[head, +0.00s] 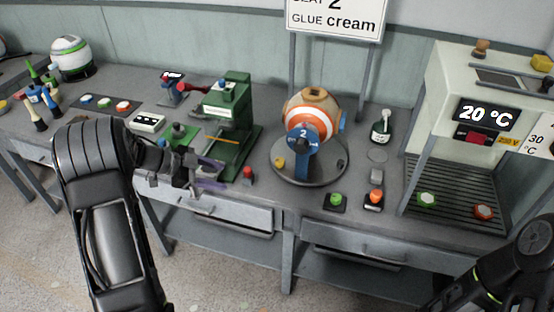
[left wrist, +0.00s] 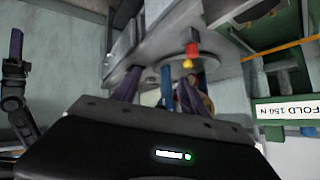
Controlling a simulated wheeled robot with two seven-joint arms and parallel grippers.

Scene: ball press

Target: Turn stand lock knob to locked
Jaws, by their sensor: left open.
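My left gripper (head: 216,176), with purple fingers, is open and empty, left of the stand and apart from the knob. In the left wrist view, my right gripper (left wrist: 15,65) appears at the left edge, its opening unclear.
A red-topped button (head: 248,173) stands between my left gripper and the stand. A green press (head: 231,120) is close behind the gripper. Green (head: 335,199) and orange (head: 374,197) buttons lie right of the stand. A bottle (head: 381,128) stands further back.

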